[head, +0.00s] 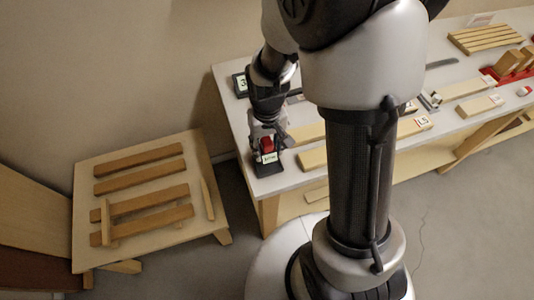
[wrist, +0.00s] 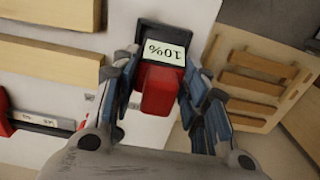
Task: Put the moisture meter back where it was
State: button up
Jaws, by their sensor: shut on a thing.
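The moisture meter (head: 267,145) has a red body and a black end with a pale display; the display reads 10% in the wrist view (wrist: 163,52). My gripper (head: 267,126) is shut on the meter's red body, with one finger on each side, and in the wrist view (wrist: 155,98) the display end points away from my palm. The meter is over the near left corner of the white bench top (head: 240,118). I cannot tell whether it touches the bench. My arm hides the middle of the bench in the head view.
Wooden strips (head: 375,145) lie on the bench right of the meter. A small dark-framed display (head: 240,84) stands at the back left. A red holder with wooden blocks (head: 514,66) is at the far right. A low slatted wooden table (head: 85,225) stands on the floor at left.

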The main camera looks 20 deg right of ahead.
jog(key=shift+f+b, duration=0.65)
jog(key=shift+f, duration=1.45)
jog(key=shift+f, duration=0.1)
jog(key=o, duration=1.1)
jog(key=shift+o, duration=0.2)
notch_tip(320, 180, up, 12)
jog(key=p, duration=0.3)
jog(key=shift+r+p, duration=0.2)
jog(key=shift+p, duration=0.15)
notch_tip(320, 180, up, 10)
jog(key=t, duration=0.2)
send_over(267, 155)
jog(key=s, duration=0.3)
jog(key=s+r+t, duration=0.2)
jog(key=s+r, duration=0.5)
jog(key=s, duration=0.3)
jog(key=shift+d+t, duration=0.3)
jog(key=shift+d, duration=0.1)
